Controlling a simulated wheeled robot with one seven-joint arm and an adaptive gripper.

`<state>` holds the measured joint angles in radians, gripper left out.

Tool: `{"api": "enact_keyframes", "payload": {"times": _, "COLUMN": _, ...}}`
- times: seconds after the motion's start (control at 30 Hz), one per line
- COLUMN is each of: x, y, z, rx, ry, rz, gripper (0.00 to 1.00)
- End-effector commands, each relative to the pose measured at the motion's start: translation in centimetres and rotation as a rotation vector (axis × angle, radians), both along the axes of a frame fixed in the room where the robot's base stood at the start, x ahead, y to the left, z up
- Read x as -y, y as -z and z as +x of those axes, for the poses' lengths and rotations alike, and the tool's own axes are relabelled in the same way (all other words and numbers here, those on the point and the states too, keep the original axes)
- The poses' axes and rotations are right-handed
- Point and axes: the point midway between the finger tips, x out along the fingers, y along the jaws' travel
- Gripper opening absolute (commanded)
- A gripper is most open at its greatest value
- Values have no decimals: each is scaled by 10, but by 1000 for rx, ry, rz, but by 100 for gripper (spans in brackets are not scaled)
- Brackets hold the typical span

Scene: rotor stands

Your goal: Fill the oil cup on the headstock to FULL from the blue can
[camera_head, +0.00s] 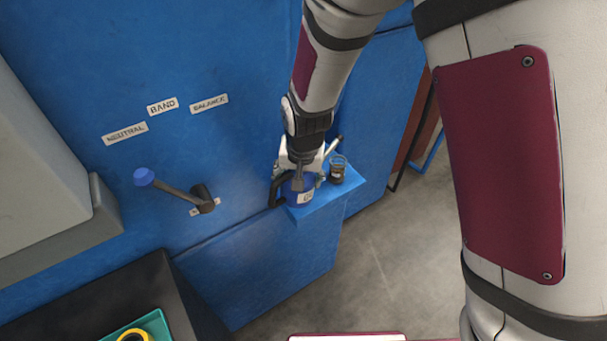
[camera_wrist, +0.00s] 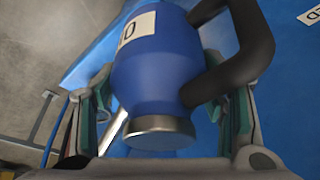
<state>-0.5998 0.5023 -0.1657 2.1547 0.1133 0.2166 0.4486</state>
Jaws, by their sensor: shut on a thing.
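The blue can (camera_head: 299,191) has a black handle and a pale label. It is at the small blue shelf on the headstock's side, and I cannot tell whether it rests on it. It also fills the middle of the wrist view (camera_wrist: 155,70), with its black handle to the right. My gripper (camera_head: 299,176) is shut on the can from above; its fingers show on both sides of the can in the wrist view (camera_wrist: 165,115). A clear oil cup (camera_head: 338,168) with dark contents stands just right of the can. Its level marks are too small to read.
The blue shelf (camera_head: 325,201) has a little bare surface at its front. A dark table (camera_head: 152,283) with a green tray (camera_head: 155,324) is at lower left. Open floor lies to the right.

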Motion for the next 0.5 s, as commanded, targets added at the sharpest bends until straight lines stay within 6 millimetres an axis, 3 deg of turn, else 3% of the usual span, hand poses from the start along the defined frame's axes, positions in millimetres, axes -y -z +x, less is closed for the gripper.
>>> {"api": "enact_keyframes", "payload": {"times": 0.5, "x": -1, "y": 7, "z": 3, "rx": -46, "ry": 1, "rz": 51, "gripper": 9}}
